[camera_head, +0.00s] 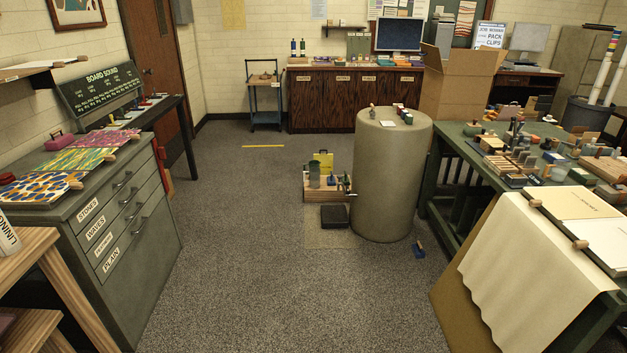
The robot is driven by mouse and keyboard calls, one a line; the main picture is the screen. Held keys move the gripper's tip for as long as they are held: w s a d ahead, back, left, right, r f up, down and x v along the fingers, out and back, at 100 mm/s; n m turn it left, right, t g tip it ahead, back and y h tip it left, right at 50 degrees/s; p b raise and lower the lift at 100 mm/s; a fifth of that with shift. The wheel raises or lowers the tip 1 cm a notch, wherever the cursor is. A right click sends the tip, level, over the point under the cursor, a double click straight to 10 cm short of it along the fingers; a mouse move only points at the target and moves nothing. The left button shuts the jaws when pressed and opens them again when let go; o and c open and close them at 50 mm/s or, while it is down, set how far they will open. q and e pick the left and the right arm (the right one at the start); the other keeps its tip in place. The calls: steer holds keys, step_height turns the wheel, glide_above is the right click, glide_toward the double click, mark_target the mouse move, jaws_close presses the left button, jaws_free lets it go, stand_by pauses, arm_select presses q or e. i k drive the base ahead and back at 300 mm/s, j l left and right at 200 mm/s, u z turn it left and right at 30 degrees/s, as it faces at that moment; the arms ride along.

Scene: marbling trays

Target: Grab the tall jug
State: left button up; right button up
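I cannot make out a tall jug for certain in this view. A small yellow container (323,161) and a grey-green upright vessel (314,175) stand with other items on a low wooden stand (323,195) left of the big column; they are too small to identify. A small upright item (373,111) stands on top of the round grey-green column (392,180). Neither of my grippers is in view.
Grey carpet (240,270) is clear in the middle. A drawer cabinet (125,225) with patterned sheets stands left. A crowded green table (463,148) and a cream-draped board (525,270) stand right.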

mark_target(312, 178)
steer(key=u, duration=0.25)
steer(key=i+u, duration=0.3)
steer(key=i, duration=7)
steer(key=i+z, duration=0.1)
steer(key=z, duration=0.45)
